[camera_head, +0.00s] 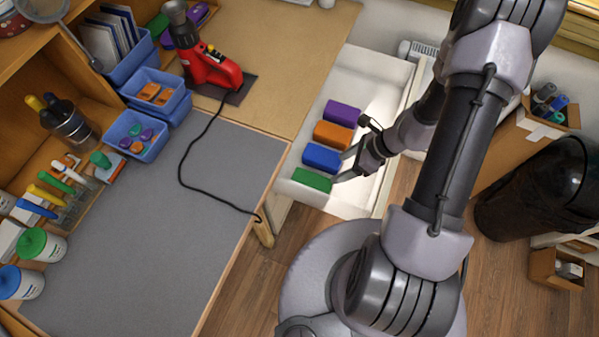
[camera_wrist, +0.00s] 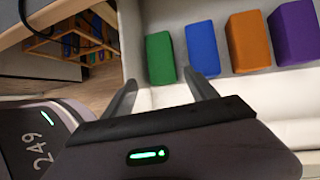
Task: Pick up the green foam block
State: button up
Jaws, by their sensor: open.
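The green foam block (camera_head: 311,180) lies at the near end of a row of foam blocks in an open white drawer. In the wrist view the green block (camera_wrist: 160,58) is at the left of the row, beyond my fingertips and roughly between their lines. My gripper (camera_head: 343,167) is open and empty, just right of the green and blue blocks. In the wrist view my gripper (camera_wrist: 162,88) shows two spread dark fingers, the right one pointing toward the blue block (camera_wrist: 202,48). I cannot tell whether a finger touches a block.
The blue, orange (camera_head: 333,135) and purple (camera_head: 342,111) blocks lie beyond the green one in the row. The white drawer (camera_head: 382,70) has raised walls. A workbench with a grey mat (camera_head: 150,240) is to the left. The drawer's right part is mostly bare.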

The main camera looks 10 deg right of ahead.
aim_at(313, 181)
jog(key=b+x, duration=0.5)
jog(key=x, duration=0.9)
jog(key=shift+w+f, duration=0.1)
jog(key=shift+w, duration=0.1)
jog(key=shift+c, duration=0.2)
jog(key=c, duration=1)
